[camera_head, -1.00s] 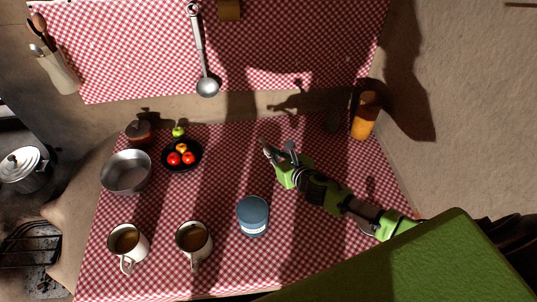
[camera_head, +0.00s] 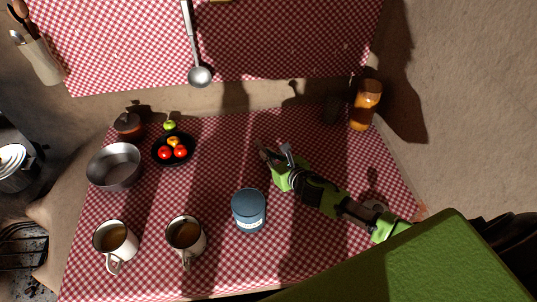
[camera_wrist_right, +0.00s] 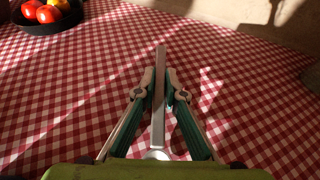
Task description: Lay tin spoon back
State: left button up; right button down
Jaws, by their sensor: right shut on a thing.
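My right gripper (camera_head: 274,150) is above the checked table, behind and to the right of the blue tin. In the right wrist view its fingers (camera_wrist_right: 158,85) are shut on the tin spoon (camera_wrist_right: 158,108), a thin grey strip that runs between them and beyond their tips. A pale rounded part of it shows at the near end, by the palm. In the head view I cannot make out the spoon clearly at the fingertips. My left gripper is out of view.
The blue tin (camera_head: 248,209) and two mugs (camera_head: 115,240) stand in front. A metal bowl (camera_head: 114,165), a black dish of fruit (camera_head: 173,160) and a lidded pot are at left. An amber jar (camera_head: 366,106) is back right.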

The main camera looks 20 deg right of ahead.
jog(key=shift+f+b, duration=0.5)
jog(key=shift+f, duration=0.15)
jog(key=c, duration=2)
grip_release()
jog(key=v, duration=1.2)
jog(key=shift+f, duration=0.1)
